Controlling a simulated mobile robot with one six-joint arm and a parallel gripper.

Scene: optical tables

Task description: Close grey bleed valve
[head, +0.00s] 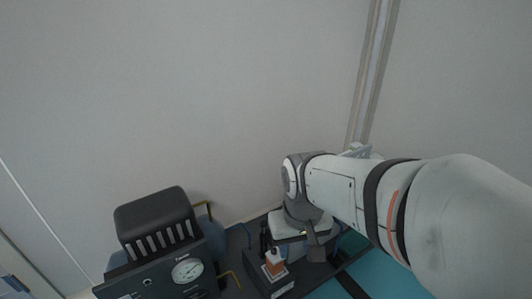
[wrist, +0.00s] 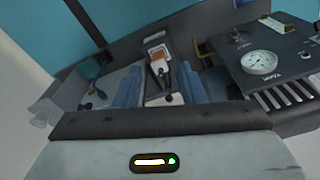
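My gripper (head: 316,246) points down over the dark bench at the lower centre of the head view. Its fingertips cannot be made out, and the grey wrist housing fills the bottom of the wrist view. A small device with an orange-and-white face (head: 274,266) is left of my gripper; it also shows in the wrist view (wrist: 157,54). Slim black parts (head: 264,238) stand beside it, and black parts also show in the wrist view (wrist: 158,72). I cannot tell which part is the grey bleed valve, or whether it is open or closed.
A dark instrument panel with a round white gauge (head: 187,271) stands at left; the gauge also shows in the wrist view (wrist: 259,62). A slotted black cover (head: 156,222) rises behind it. Blue rounded bodies (wrist: 129,88) lie near the wrist. A pale wall is behind.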

